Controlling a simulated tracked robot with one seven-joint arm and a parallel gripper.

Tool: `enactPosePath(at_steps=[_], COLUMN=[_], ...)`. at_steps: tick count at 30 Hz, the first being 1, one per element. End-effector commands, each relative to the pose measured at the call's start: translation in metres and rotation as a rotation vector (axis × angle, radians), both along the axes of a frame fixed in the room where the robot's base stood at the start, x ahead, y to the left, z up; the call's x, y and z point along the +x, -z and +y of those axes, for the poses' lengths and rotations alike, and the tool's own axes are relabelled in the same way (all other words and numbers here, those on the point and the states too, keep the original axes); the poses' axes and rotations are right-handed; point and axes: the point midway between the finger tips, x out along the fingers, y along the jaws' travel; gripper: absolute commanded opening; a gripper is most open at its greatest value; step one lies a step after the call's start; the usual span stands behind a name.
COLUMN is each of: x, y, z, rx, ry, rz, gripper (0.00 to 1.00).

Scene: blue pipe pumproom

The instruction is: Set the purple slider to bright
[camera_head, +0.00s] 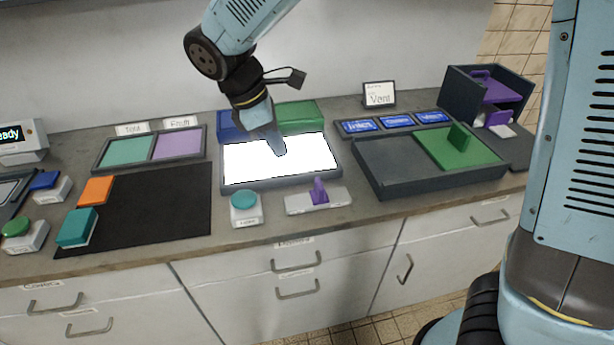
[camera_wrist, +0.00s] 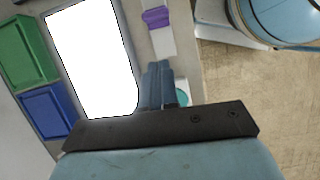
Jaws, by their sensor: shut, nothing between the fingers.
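The purple slider (camera_head: 318,192) stands up from a pale base plate (camera_head: 298,205) at the counter's front, right of the teal round button. Its knob is a little right of the plate's middle. The slider (camera_wrist: 156,17) also shows at the top of the wrist view, on its pale plate (camera_wrist: 163,43). Any marks on the plate are too small to read. My gripper (camera_head: 281,150) is shut and empty over the glowing white panel (camera_head: 245,165), behind and left of the slider and apart from it. Its closed fingers (camera_wrist: 159,72) point toward the slider's side in the wrist view.
The teal button (camera_head: 244,201) stands just left of the slider plate. A dark tray with a green lid (camera_head: 440,150) lies to the right. Blue and green bins (camera_head: 298,115) stand behind the panel. A black mat (camera_head: 150,210) lies left. The counter edge runs close in front.

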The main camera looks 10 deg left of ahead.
Motion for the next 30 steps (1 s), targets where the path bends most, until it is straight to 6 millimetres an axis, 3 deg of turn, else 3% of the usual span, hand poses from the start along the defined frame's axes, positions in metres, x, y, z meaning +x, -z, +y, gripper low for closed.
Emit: enactPosePath(at_steps=[3,8,26,30], x=[-0.007,-0.008,0.005,0.013], y=[0.007,0.015,0.104,0.102], z=[0.014,0.015,-0.019,-0.038], rx=[-0.027,-0.036,-0.037,-0.033], ry=[-0.053,-0.07,-0.066,-0.063], rz=[0.006,0.009,0.009,0.007], gripper=[0.0,0.0,0.0,0.0])
